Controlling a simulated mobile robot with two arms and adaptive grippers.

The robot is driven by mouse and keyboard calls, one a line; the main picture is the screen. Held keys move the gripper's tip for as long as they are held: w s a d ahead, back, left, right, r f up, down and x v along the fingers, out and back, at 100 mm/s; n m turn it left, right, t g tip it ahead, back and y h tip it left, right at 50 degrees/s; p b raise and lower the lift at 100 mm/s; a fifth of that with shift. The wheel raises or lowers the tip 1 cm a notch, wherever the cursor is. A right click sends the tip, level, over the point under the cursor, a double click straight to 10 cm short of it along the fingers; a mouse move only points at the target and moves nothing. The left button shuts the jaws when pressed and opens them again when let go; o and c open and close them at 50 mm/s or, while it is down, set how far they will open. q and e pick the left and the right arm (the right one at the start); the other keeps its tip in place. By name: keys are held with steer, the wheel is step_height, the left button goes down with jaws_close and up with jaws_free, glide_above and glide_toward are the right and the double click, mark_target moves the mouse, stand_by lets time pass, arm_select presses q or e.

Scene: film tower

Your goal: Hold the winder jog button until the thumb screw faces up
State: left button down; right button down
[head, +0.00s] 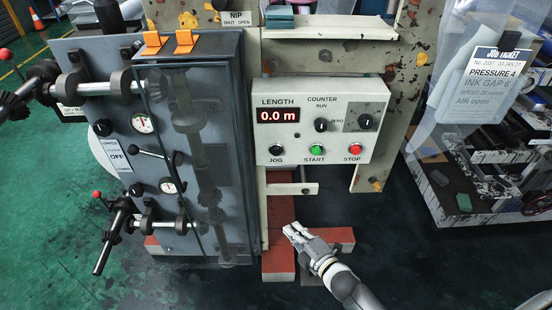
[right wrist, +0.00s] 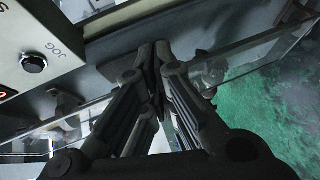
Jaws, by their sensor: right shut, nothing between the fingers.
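The jog button (head: 276,151) is a black round button marked JOG at the lower left of the cream control box (head: 350,112). In the right wrist view the jog button (right wrist: 34,62) shows at the upper left, apart from my fingers. My right gripper (head: 290,231) is shut and empty, below the control box in the head view and not touching the button. Its closed fingers (right wrist: 156,50) point up the middle of the right wrist view. I cannot pick out the thumb screw for sure. My left gripper is not in view.
A green start button (head: 316,151) and a red stop button (head: 355,150) sit right of the jog button. The display (head: 278,115) reads 0.0 m. A grey cabinet (head: 215,90) with shafts stands left. A cream bracket (head: 293,188) juts out below the box. A job ticket hangs right.

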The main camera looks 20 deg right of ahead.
mark_target(276, 151)
steer(key=w+a+r+n+t+y+b, duration=0.1)
steer(key=a+r+n+y, duration=0.1)
steer(key=r+n, duration=0.3)
steer(key=w+a+r+n+t+y+b, duration=0.1)
steer(key=a+r+n+t+y, duration=0.1)
steer(key=r, duration=1.1)
steer(key=a+n+y, duration=0.1)
steer(key=n+y, duration=0.1)
steer(key=n, duration=0.1)
steer(key=shift+b, duration=0.4)
steer(key=shift+w+f, duration=0.1)
steer(key=w+d+b, duration=0.2)
steer(key=w, duration=0.6)
steer(key=shift+w, duration=0.15)
steer(key=shift+d, duration=0.1)
steer(key=shift+w, duration=0.1)
steer(key=shift+w+d+b, duration=0.1)
steer(key=shift+w+b, duration=0.2)
steer(key=shift+b, duration=0.05)
